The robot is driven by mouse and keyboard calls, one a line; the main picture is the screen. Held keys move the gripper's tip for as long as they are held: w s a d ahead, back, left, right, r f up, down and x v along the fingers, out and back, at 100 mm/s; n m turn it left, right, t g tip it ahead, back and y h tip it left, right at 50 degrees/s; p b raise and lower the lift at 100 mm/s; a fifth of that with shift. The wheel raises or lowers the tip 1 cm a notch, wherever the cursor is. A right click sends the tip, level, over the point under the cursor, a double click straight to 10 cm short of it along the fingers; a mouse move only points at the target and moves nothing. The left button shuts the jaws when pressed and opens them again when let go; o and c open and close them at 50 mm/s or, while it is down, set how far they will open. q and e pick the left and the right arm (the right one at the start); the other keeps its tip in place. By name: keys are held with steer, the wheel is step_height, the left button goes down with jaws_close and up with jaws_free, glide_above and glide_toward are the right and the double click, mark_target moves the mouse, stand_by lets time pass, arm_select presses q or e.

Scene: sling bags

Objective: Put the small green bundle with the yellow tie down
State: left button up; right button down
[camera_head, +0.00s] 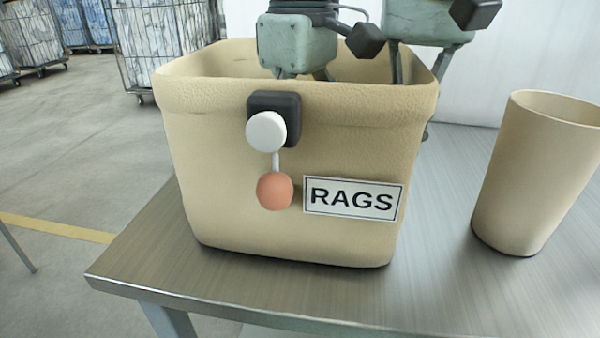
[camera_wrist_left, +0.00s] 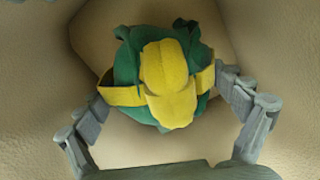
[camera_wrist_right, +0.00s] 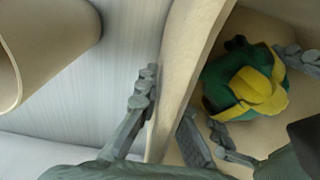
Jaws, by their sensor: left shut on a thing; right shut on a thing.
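The green bundle (camera_wrist_left: 165,68) with its wide yellow tie is inside the tan bin labelled RAGS (camera_head: 235,185). My left gripper (camera_wrist_left: 165,95) reaches down into the bin and is shut on the bundle, one finger at each side. The bundle also shows in the right wrist view (camera_wrist_right: 246,88), between the left gripper's fingers. The bin hides it in the head view. I cannot tell whether it touches the bin floor. My right gripper (camera_wrist_right: 168,105) is shut on the bin's right wall, one finger outside and one inside.
A tan tapered cup-like container (camera_head: 535,175) stands right of the bin on the metal table (camera_head: 260,290). The bin's front carries a dark clip with a white disc and an orange ball (camera_head: 274,190). Wire carts (camera_head: 165,40) stand on the floor behind.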

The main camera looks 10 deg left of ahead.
arm_select(q)
steer(key=shift+f, duration=1.95)
steer(key=shift+f, duration=0.1)
steer(key=o, duration=0.9)
step_height(320, 180, up, 12)
steer(key=shift+r, duration=0.15)
arm_select(e)
steer(key=c, duration=1.6)
jaws_free()
steer(key=shift+r, duration=0.1)
